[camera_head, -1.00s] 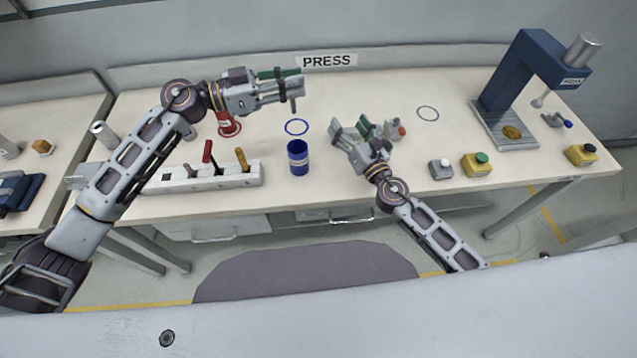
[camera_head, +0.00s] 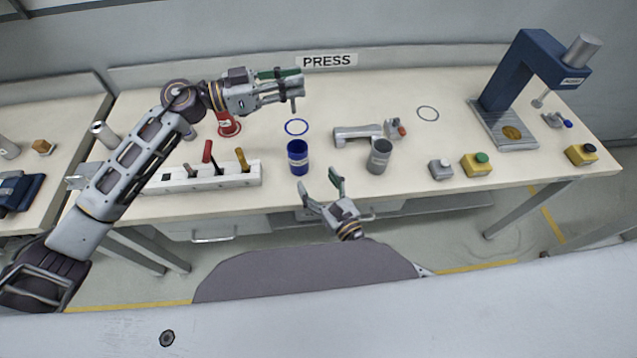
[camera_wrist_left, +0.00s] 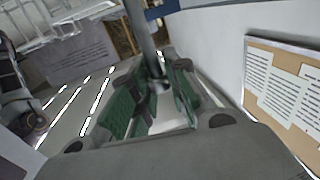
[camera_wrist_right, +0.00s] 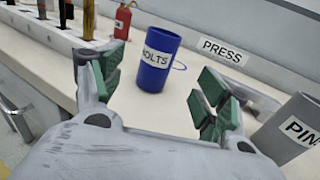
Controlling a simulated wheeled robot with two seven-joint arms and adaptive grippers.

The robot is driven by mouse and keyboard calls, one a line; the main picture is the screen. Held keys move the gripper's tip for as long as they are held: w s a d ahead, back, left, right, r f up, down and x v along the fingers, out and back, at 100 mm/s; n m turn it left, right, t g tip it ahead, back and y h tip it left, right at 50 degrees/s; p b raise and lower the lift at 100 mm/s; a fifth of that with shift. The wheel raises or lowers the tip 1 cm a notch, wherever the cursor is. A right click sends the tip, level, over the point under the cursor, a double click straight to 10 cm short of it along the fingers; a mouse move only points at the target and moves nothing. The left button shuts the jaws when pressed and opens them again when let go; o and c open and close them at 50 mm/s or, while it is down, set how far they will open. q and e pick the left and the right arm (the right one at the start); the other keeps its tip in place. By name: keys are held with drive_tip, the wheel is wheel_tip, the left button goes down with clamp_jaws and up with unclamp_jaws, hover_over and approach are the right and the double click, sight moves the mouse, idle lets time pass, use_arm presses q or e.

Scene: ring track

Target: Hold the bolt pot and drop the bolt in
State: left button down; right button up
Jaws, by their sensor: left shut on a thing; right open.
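The blue bolt pot (camera_head: 298,158) stands upright near the front edge of the bench, in front of a blue ring mark. My left gripper (camera_head: 291,85) is raised over the back of the bench, shut on the grey bolt (camera_head: 293,104). The bolt also shows between the green pads in the left wrist view (camera_wrist_left: 140,35).
A grey pot (camera_head: 379,157) labelled PIN stands right of the blue pot. A grey handled tool (camera_head: 357,134) lies behind it. The blue press (camera_head: 530,75) and button boxes (camera_head: 476,165) are right.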

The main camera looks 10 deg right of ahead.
sight(302, 160)
drive_tip(key=shift+w+a, duration=0.1)
drive_tip(key=shift+w, duration=0.1)
drive_tip(key=shift+x, duration=5.8)
drive_tip(key=c, duration=1.1)
